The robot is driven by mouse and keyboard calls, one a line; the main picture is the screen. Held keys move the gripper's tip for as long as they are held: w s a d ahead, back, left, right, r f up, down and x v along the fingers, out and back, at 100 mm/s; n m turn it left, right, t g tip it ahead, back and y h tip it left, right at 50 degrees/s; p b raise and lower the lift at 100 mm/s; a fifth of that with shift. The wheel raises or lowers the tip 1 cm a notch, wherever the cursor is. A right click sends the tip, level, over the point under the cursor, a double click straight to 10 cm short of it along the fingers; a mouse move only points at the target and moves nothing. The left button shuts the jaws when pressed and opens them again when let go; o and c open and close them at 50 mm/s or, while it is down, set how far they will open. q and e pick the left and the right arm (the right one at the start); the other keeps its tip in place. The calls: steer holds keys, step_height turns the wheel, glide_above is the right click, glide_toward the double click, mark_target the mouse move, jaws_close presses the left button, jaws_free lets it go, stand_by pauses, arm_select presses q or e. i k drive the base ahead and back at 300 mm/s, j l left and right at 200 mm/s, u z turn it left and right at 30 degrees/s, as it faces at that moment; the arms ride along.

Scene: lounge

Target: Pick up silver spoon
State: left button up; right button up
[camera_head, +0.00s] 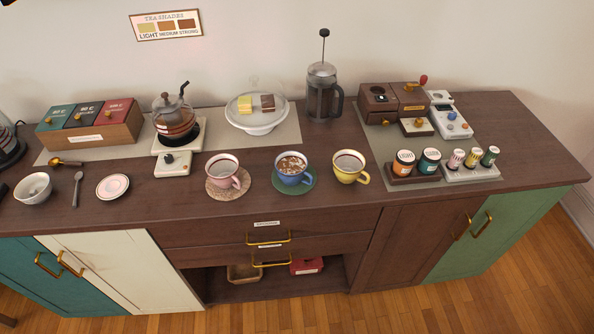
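A silver spoon (78,187) lies on the dark wood counter (140,204) at the left, its bowl end toward the back wall. It sits between a white bowl (33,187) on its left and a small pink-rimmed saucer (113,187) on its right, apart from both. Neither of my grippers shows in the head view.
A brass-coloured scoop (66,162) lies behind the spoon. Pink, blue and yellow cups (349,167) line the middle front. The front strip near the spoon is clear.

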mark_target(79, 176)
steer(key=u, duration=1.45)
